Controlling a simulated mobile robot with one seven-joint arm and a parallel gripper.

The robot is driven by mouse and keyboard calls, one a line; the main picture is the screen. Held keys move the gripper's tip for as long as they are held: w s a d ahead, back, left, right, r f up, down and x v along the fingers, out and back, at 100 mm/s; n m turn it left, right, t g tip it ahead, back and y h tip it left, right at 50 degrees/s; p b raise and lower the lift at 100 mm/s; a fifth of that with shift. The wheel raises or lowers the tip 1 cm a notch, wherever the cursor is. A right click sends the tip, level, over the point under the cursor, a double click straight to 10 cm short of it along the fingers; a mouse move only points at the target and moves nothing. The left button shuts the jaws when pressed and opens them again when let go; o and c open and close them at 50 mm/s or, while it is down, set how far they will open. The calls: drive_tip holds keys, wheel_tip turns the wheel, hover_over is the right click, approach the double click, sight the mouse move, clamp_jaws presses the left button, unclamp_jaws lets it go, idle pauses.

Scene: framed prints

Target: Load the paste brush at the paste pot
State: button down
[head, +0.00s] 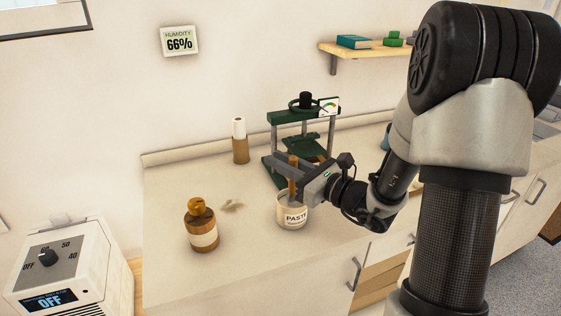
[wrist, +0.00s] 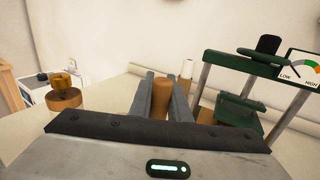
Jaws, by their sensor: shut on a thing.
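The paste pot (head: 292,213), a whitish tub marked PASTE, stands on the worktop in the head view. My gripper (head: 285,164) is directly above it, shut on the brown wooden handle of the paste brush (head: 292,181). The brush is upright, and its lower end is inside or behind the pot's rim; the bristles are hidden. In the wrist view, my gripper (wrist: 163,92) has a finger on each side of the brush handle (wrist: 161,99). The pot does not show in the wrist view.
A green press (head: 303,130) stands just behind the pot. A brown bottle with a pale label (head: 202,228) is at the left, and a white-and-brown cylinder (head: 240,142) is at the back. A dehumidifier-like white unit (head: 68,270) reads OFF.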

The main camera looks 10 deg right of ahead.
idle(0.4)
wheel_tip(320, 180, up, 7)
drive_tip(key=p, duration=0.5)
drive_tip(key=shift+s+f, duration=0.1)
idle(0.7)
